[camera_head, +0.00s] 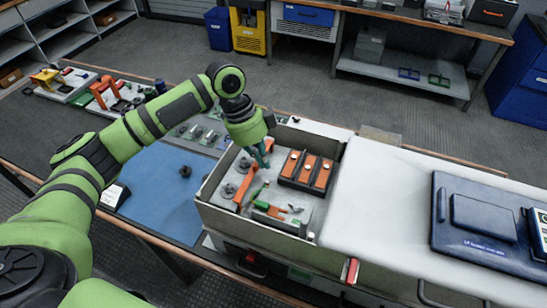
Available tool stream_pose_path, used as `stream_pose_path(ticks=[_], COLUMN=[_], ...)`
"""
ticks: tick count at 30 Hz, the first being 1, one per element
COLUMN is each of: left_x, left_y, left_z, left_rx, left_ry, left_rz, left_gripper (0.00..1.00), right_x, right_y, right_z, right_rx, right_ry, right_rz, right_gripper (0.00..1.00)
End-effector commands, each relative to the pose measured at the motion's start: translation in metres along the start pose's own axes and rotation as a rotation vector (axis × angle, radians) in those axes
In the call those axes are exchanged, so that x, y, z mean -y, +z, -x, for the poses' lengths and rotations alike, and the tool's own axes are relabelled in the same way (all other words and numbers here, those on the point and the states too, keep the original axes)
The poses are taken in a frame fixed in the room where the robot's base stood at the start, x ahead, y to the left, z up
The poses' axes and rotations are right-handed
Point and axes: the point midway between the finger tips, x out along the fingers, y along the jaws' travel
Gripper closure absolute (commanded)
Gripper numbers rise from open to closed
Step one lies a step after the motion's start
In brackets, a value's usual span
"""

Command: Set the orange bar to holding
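An open grey box (212,199) holds the capacitor-bank parts. Inside it, a slim orange bar (245,188) slants from upper right to lower left beside dark round knobs. My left gripper (263,157) points down into the box, with its fingers close to the upper end of the orange bar. I cannot tell whether it touches the bar or how far its fingers are apart. My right gripper is not in view.
Three orange-topped dark units (306,172) stand right of the bar, and a green part (268,208) lies in front. A white cover (385,200) carrying a dark blue case (485,220) is at right. A blue mat (160,185) lies left of the box, mostly clear.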

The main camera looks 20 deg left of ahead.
Motion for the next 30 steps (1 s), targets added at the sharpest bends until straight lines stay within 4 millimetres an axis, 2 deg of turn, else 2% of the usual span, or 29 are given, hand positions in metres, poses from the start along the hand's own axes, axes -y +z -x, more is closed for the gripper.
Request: stream_pose_path(ticks=[11, 18, 19, 21, 30], left_x=[0.0, -0.003, -0.001, 0.0, -0.002], left_y=[-0.003, -0.032, -0.028, -0.025, -0.026], left_z=[0.0, -0.003, -0.001, 0.014, 0.074], left_rx=[-0.001, -0.006, -0.003, -0.003, -0.003], left_ry=[0.001, 0.0, -0.009, -0.013, -0.008], left_rz=[-0.003, 0.0, 0.003, 0.004, 0.005], left_gripper=[1.0, 1.0, 1.0, 1.0, 1.0], right_x=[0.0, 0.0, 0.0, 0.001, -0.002], right_y=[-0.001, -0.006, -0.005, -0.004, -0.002], right_z=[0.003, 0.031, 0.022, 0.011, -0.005], right_rx=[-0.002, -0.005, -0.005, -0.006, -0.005], right_ry=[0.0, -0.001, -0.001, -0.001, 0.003], right_rz=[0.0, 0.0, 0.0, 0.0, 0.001], right_gripper=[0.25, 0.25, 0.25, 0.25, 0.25])
